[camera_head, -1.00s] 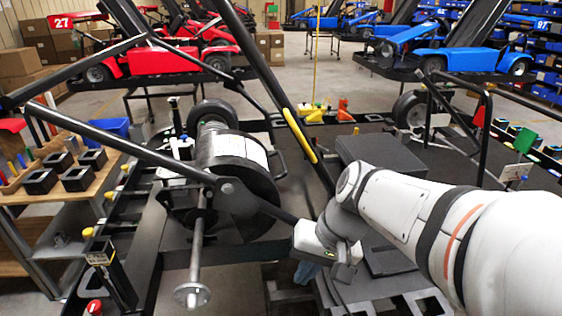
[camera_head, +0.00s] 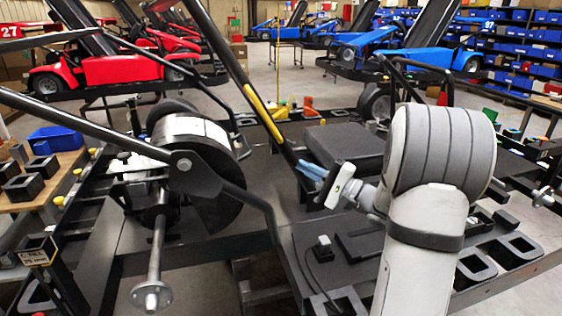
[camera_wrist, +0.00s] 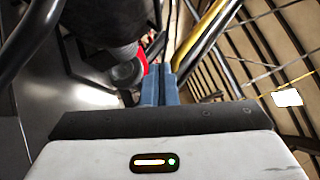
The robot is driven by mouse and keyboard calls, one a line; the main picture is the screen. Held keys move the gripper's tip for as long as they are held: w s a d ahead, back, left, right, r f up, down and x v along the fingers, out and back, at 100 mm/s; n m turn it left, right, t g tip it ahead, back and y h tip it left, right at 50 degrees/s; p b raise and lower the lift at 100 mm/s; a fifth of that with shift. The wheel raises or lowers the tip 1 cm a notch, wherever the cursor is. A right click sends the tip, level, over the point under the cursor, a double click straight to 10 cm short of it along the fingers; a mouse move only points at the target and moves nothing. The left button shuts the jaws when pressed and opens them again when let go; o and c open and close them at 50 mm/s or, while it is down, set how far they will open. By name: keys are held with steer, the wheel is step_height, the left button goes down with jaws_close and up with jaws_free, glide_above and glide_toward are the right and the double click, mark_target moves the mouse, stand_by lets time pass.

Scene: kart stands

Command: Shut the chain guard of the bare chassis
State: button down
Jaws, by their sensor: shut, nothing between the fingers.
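The bare chassis (camera_head: 215,262) is a black frame filling the middle of the head view. On it sits a drum-like part (camera_head: 188,133) with a pale band and a black curved side. A long black bar with a yellow strip (camera_head: 262,115) slants up from the chassis to the upper left; I cannot tell whether it belongs to the chain guard. My gripper (camera_head: 312,170) is shut and empty, its blue fingers pointing left, close to the bar's lower end. In the wrist view the shut fingers (camera_wrist: 160,85) are just left of the yellow strip (camera_wrist: 199,36); contact is unclear.
Black tubes (camera_head: 95,128) cross the left, and a rod with a round end (camera_head: 155,250) sticks out toward me. A dark box (camera_head: 343,146) lies behind my gripper. A bench with a blue bin (camera_head: 56,139) stands left. Red and blue karts are behind.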

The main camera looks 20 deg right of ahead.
steer(key=s+a+p+x, duration=0.2)
steer(key=p+x, duration=0.1)
steer(key=x, duration=0.9)
steer(key=shift+r, duration=0.35)
